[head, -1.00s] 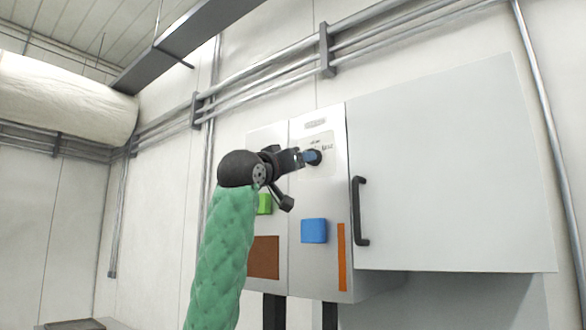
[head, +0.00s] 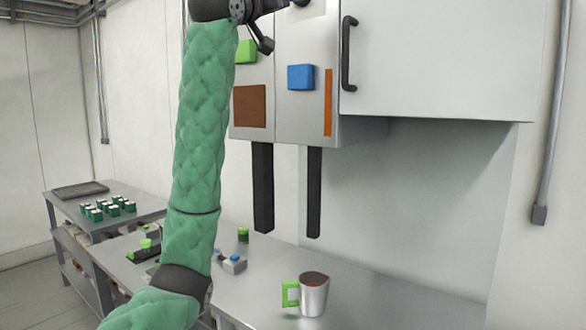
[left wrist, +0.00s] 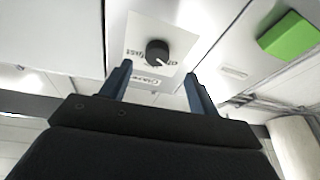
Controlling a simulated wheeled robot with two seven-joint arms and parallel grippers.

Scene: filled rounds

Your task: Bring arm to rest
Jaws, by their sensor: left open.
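My left arm rises in the head view, and its gripper is mostly cut off by the top edge there. In the left wrist view my left gripper (left wrist: 157,72) is open, with two dark blue fingers apart and nothing seen between them. A dark round knob (left wrist: 157,52) on a white labelled plate (left wrist: 138,32) lies beyond the fingertips. Only the knob's lower edge (head: 299,2) shows in the head view. My right gripper is not in view.
The wall cabinet (head: 430,60) has a dark handle (head: 347,55), a blue block (head: 301,77) and a green block (head: 246,51). Two dark legs hang below. A metal mug (head: 314,295) with a green handle and brown contents stands on the bench (head: 390,300). Small jars (head: 108,207) stand further left.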

